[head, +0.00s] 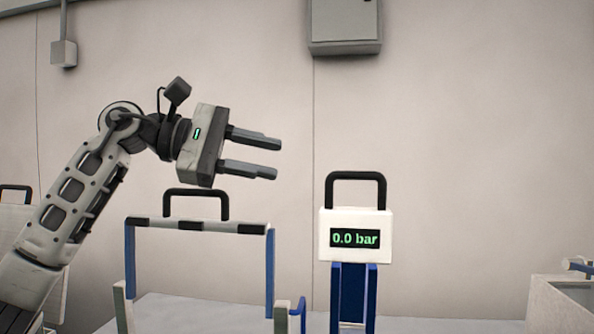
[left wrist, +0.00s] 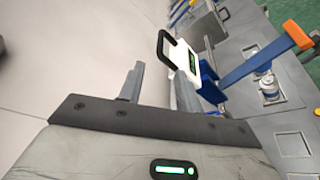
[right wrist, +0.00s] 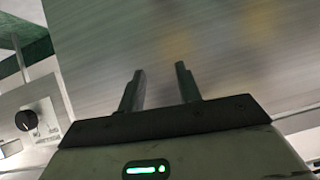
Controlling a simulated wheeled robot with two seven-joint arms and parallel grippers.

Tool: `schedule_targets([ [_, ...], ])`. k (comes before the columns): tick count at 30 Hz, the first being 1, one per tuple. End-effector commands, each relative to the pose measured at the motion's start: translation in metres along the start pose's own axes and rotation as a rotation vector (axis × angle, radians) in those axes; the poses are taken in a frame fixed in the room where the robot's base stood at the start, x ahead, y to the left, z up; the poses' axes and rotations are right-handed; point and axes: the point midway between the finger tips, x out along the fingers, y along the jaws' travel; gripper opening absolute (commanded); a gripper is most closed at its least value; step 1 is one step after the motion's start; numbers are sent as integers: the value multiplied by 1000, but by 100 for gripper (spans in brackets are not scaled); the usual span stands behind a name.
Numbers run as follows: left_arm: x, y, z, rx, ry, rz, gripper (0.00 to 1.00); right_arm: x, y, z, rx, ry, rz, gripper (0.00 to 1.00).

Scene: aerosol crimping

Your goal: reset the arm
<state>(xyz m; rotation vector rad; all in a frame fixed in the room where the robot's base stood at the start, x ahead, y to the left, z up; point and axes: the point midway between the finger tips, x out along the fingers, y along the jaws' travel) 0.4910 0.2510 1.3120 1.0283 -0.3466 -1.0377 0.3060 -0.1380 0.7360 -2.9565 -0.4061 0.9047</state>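My left gripper (head: 270,158) is raised in front of the wall in the head view, its two fingers apart and pointing right. It is open and empty, above the black-and-white striped bar and left of the gauge box. In the left wrist view the left gripper (left wrist: 160,85) also shows spread fingers with nothing between them. My right gripper (right wrist: 157,80) shows only in the right wrist view. Its fingers are apart and empty, over a blurred brushed-metal surface.
A white gauge box (head: 356,247) reads 0.0 bar and has a black handle. Left of it stands a blue frame with a striped bar (head: 195,226). A can (left wrist: 268,88) stands by an orange-tipped blue lever (left wrist: 299,35). A panel with a black knob (right wrist: 27,120) shows beside the right gripper.

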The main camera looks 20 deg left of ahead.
Motion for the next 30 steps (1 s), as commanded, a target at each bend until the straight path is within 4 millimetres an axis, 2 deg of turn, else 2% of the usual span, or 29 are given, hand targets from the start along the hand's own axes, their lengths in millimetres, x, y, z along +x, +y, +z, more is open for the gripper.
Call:
schedule_targets([
  [3,-12,0,0,0,0,1,34,0,-1,2,7,-1,-1,34],
  [6,-16,0,0,1,0,0,34,0,-1,3,8,-4,-1,34],
  [22,-16,2,1,1,-1,0,34,-1,0,3,4,-8,0,34],
  [26,-21,18,11,1,-1,0,34,-11,-1,-10,-3,-13,4,34],
  [30,-26,40,25,1,-1,0,34,-18,5,-10,-22,-44,22,34],
])
